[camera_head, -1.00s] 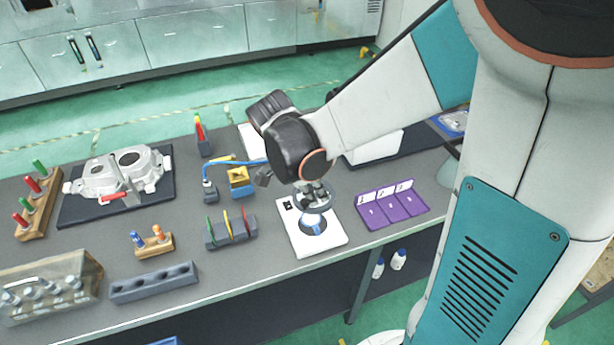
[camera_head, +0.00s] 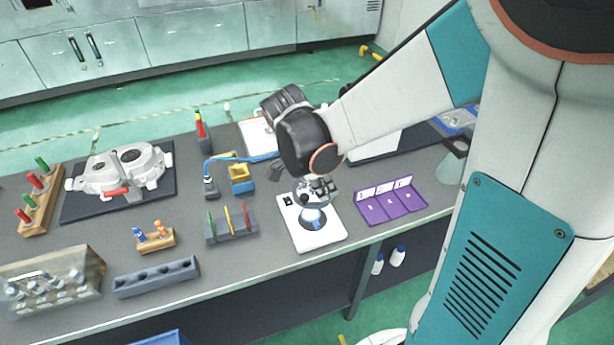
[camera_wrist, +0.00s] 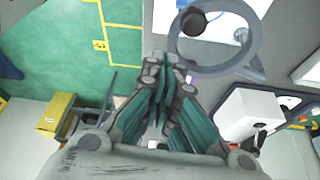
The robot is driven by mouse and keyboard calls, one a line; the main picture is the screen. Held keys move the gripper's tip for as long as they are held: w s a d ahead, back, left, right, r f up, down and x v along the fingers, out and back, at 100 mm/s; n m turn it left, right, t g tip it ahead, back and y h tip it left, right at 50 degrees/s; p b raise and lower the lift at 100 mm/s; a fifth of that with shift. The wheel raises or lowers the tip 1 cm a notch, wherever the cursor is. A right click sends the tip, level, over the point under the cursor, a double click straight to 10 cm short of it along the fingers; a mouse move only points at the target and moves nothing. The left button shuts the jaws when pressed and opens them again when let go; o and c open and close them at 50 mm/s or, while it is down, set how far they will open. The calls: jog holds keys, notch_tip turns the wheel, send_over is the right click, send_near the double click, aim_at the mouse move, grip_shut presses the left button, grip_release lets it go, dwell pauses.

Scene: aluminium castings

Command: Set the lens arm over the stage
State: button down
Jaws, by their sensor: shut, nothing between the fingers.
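A grey lens ring (camera_wrist: 208,71) with a short tab shows large in the wrist view, right beside my fingers. In the head view the ring is mostly hidden behind my gripper, above the back part of the plate. My gripper (camera_head: 320,189) points down there. In the wrist view its fingers (camera_wrist: 165,72) are closed together with nothing between them. I cannot tell whether they touch the ring.
A purple tray (camera_head: 391,204) lies right of the plate. Bare bench lies between the plate and the rack.

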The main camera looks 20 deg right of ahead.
jog(key=d+p+v, duration=0.1)
jog(key=p+v, duration=0.1)
jog(key=v, duration=0.7)
jog(key=shift+d+r+p, duration=0.2)
jog(key=shift+r+p, duration=0.15)
jog(key=shift+r, duration=0.3)
jog(key=shift+w, duration=0.15)
jog(key=s+a+f+n+t+y+b, duration=0.1)
jog(key=s+a+n+t+y+b, duration=0.1)
jog(key=n, duration=0.8)
jog(key=s+a+f+n+t+y+b, duration=0.1)
jog(key=s+n+t+b, duration=0.4)
jog(key=n, duration=0.5)
jog(key=s+a+t+y, duration=0.1)
jog(key=s, duration=0.1)
jog(key=shift+s+a+f, duration=0.15)
jog(key=shift+s+a, duration=0.25)
